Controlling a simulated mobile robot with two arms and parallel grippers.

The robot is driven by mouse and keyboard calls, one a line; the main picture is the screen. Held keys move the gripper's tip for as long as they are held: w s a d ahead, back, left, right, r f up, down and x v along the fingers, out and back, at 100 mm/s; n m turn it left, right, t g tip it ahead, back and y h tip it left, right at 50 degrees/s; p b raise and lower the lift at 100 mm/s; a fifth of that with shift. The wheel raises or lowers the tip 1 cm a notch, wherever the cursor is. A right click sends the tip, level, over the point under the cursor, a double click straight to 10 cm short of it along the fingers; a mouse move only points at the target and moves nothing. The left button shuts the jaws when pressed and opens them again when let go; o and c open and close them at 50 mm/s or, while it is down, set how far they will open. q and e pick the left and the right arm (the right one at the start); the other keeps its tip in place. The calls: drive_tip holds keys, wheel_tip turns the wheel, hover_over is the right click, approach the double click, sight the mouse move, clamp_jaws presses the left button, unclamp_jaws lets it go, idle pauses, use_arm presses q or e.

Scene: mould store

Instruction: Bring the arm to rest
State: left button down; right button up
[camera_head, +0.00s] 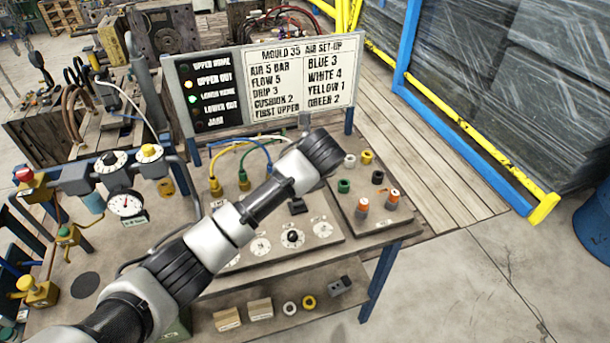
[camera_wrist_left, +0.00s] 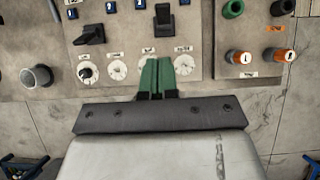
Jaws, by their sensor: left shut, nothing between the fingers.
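My left arm (camera_head: 215,235) reaches in from the lower left, grey and black, and crosses above the workbench to its bend over the control panel. My left gripper does not show in the head view. In the left wrist view my left gripper (camera_wrist_left: 157,78) has two green fingers side by side, shut with nothing between them. The fingertips overlap the panel's row of white dials in the picture. I cannot tell their height above it. My right gripper is in neither view.
The control panel (camera_head: 330,243) lies on the bench, with orange-topped plugs (camera_head: 362,205) at right. A sign board (camera_head: 305,80) stands behind. A pressure gauge (camera_head: 125,204) is at left. A lower shelf (camera_head: 340,308) holds small parts.

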use_arm(q)
drive_tip(key=s+a+f+n+g+h, duration=0.1)
drive_tip(key=s+a+f+n+h, duration=0.15)
drive_tip(key=s+f+n, duration=0.4)
drive_tip(key=s+a+f+n+g+h, duration=0.1)
drive_tip(key=s+a+f+n, duration=0.25)
drive_tip(key=s+n, duration=0.55)
drive_tip(key=s+a+n+y, duration=0.1)
drive_tip(key=s+a+n, duration=0.65)
drive_tip(key=s, duration=0.35)
drive_tip(key=s+a+n, duration=0.7)
drive_tip(key=s+n, duration=0.1)
drive_tip(key=s, duration=0.2)
wheel_tip(320, 180, down, 28)
drive_tip(key=g+b, duration=0.2)
drive_tip(key=b, duration=0.2)
drive_tip(key=s+a+f+b, duration=0.1)
drive_tip(key=s+f, duration=0.7)
drive_tip(key=f, duration=0.2)
drive_tip(key=s+a+f+m+g+b, duration=0.1)
drive_tip(key=s+a+f+b, duration=0.1)
drive_tip(key=s+f, duration=0.7)
wheel_tip(320, 180, down, 2)
drive_tip(key=shift+f+b, duration=0.1)
drive_tip(key=shift+b, duration=0.2)
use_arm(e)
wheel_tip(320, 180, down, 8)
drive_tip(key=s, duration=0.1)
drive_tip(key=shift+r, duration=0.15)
